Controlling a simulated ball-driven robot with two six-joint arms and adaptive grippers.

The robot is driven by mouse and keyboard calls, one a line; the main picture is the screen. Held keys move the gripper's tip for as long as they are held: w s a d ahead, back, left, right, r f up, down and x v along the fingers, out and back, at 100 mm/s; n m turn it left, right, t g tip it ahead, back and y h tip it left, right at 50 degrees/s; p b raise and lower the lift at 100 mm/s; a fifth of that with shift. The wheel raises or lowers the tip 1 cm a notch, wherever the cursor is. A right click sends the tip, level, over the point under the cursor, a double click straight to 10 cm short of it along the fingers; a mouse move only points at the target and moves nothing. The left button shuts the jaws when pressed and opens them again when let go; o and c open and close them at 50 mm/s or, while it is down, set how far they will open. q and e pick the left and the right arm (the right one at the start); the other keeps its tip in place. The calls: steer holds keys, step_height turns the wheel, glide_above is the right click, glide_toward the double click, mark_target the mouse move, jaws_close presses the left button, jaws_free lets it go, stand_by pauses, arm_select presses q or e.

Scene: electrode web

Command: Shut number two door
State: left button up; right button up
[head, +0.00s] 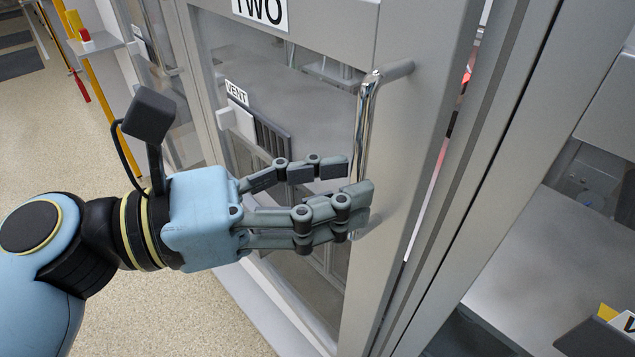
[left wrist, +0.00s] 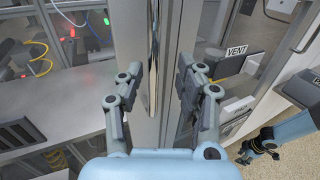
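The number two door (head: 412,150) is grey-framed with a large window and a "TWO" sign (head: 262,10) at its top. A narrow bright gap shows between its right edge and the grey post. A vertical chrome handle (head: 364,125) stands near that edge; it also shows in the left wrist view (left wrist: 153,60). My left gripper (head: 358,180) is at the handle, its fingers hiding the lower part. In the left wrist view its fingers (left wrist: 157,90) are spread, one on each side of the handle, with space around it. My right gripper (left wrist: 246,152) shows small there, its fingers unclear.
A grey post (head: 480,170) stands right of the door, with another bay and a dark labelled box (head: 600,338) beyond. A "VENT" label (head: 236,93) shows through the door's window. Speckled floor (head: 190,310) lies open at the left.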

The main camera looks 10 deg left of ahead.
arm_select(q)
steer(key=v, duration=1.2)
arm_select(e)
steer(key=shift+w+d, duration=0.35)
arm_select(q)
steer(key=shift+a, duration=0.1)
